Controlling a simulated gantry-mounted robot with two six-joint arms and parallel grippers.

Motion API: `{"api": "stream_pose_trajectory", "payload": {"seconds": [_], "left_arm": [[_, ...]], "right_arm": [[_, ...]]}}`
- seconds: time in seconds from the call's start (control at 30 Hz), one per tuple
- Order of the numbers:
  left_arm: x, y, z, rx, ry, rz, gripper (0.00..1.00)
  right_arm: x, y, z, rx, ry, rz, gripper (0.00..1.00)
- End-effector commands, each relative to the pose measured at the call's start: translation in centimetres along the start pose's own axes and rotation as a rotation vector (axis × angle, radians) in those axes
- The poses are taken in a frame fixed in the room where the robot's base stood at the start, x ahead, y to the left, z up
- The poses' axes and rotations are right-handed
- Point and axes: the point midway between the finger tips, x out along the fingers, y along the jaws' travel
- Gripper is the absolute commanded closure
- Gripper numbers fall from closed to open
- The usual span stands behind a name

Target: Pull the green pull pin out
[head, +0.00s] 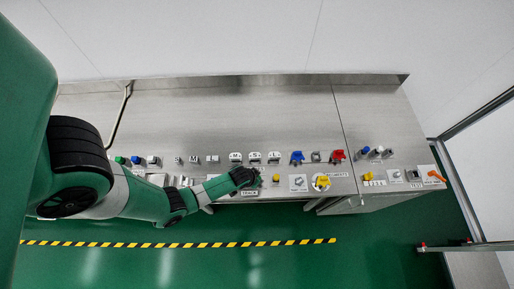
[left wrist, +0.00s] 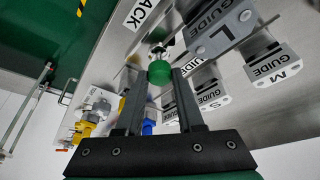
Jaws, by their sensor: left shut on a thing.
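The green pull pin has a round green knob (left wrist: 160,72) that sits between the two finger ends in the left wrist view. A metal fitting shows just beyond the knob, at the panel face. My left gripper (left wrist: 158,84) is shut on this knob. In the head view my left arm reaches in from the left and my left gripper (head: 255,177) is at the front edge of the steel panel, just above the TRACK label (head: 249,190). The pin is mostly hidden by the gripper there. My right gripper is in neither view.
The steel panel (head: 230,115) carries guide plates (left wrist: 222,32) marked L, M and S close by the pin. Blue (head: 296,157), red (head: 337,156) and yellow (head: 322,182) knobs stand farther right. The back of the panel top is bare.

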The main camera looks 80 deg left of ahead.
Motion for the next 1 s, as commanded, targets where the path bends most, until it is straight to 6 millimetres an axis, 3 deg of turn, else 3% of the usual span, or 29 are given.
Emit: {"api": "stream_pose_trajectory", "payload": {"seconds": [0.13,0.33,0.6,0.63,0.7,0.8,1.0], "left_arm": [[-0.3,0.0,-0.1,0.0,-0.001,0.0,1.0],[-2.3,0.0,-0.9,0.0,-0.001,0.0,1.0],[-2.1,0.0,-0.9,0.0,0.001,0.001,1.0],[-2.1,0.0,-0.9,0.0,0.002,0.001,0.58],[-2.1,0.0,-0.9,0.0,0.001,0.0,0.46],[-2.1,0.0,-0.9,0.0,0.001,0.0,0.33],[-2.0,0.0,-0.9,0.0,0.0,0.0,0.33]], "right_arm": [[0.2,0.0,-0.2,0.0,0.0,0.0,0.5],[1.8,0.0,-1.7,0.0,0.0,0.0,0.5],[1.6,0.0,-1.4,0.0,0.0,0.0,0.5],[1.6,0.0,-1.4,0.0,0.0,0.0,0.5],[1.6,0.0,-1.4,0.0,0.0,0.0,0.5],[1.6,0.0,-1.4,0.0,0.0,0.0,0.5],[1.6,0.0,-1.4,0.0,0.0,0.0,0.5]]}}
